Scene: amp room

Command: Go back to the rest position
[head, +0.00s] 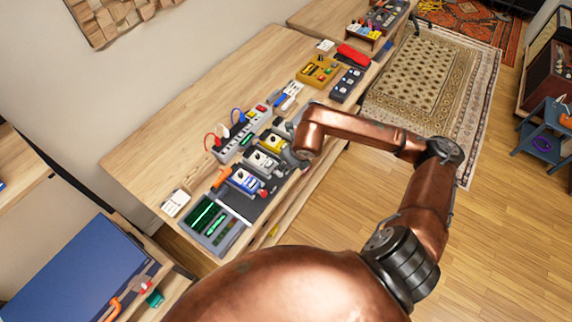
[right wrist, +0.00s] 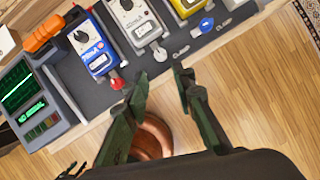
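My right arm, copper-coloured, reaches over the workbench (head: 165,130) in the head view. Its wrist hides the gripper there. In the right wrist view my right gripper (right wrist: 159,72) has its two dark green fingers apart with nothing between the tips. It is just off the front edge of a dark mat carrying a blue pedal (right wrist: 91,48), a white pedal (right wrist: 135,22) and a yellow pedal (right wrist: 185,6). These also show in the head view as blue (head: 244,183), white (head: 261,162) and yellow (head: 272,142). My left gripper is not in view.
A grey device with green screens (head: 212,225) stands at the mat's near end, by an orange tool (head: 222,177). A power strip (head: 243,130) with plugs lies behind the pedals. A yellow box (head: 318,71) sits farther along. The wooden floor (head: 500,235) at right is clear.

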